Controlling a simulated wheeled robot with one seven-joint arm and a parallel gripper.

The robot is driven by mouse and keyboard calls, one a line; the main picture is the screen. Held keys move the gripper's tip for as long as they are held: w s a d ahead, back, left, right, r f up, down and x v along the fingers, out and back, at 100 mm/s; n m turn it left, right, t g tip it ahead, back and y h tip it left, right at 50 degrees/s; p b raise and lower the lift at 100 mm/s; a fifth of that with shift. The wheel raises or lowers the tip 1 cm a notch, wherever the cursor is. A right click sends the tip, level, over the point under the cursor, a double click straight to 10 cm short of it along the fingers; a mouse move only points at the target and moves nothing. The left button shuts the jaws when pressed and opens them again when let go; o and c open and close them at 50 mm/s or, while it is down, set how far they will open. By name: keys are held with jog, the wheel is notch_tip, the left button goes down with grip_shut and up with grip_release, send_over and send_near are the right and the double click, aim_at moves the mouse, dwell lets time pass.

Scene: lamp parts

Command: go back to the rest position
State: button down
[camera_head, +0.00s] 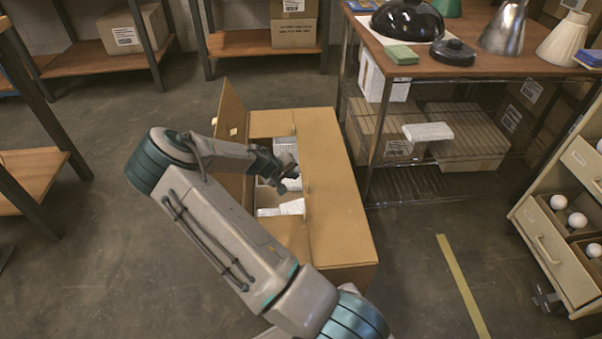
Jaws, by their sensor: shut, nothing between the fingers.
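My gripper (287,178) is at the end of my arm, over the opening of a large cardboard box (338,205) on the floor. It is small and dark in the view; the fingers look shut with nothing between them. The box has one flap standing up at the left. Pale speckled pieces (287,150) show inside the opening, behind and below my gripper. My forearm hides part of the box's left side and front.
A wooden-topped table (480,70) at the right holds lampshades, a black dome (407,20) and a green block (401,55). A drawer cabinet (545,245) with white bulbs stands at the far right. Shelves (90,62) line the back left. Floor right of the box is clear.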

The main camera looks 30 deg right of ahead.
jog(key=a+r+p, duration=0.2)
jog(key=a+r, duration=0.1)
jog(key=a, duration=0.3)
jog(key=s+a+r+y+p, duration=0.2)
jog(key=s+a+r+p, duration=0.3)
jog(key=r, duration=0.7)
jog(key=s+a+r+m+y+p, duration=0.1)
jog(key=s+a+r+y+p, duration=0.2)
jog(key=r+p, duration=0.65)
jog(key=s+a+r+y+p, duration=0.2)
jog(key=s+a+r+p, duration=0.3)
jog(key=r, duration=1)
jog(key=s+a+r+n+t+y+p, duration=0.1)
jog(key=s+a+r+p, duration=0.2)
jog(key=s+r+p, duration=0.7)
jog(key=s+r, duration=0.6)
jog(key=r, duration=0.5)
jog(key=shift+r+n, duration=0.3)
jog(key=shift+n, duration=0.1)
jog(key=shift+s, duration=0.1)
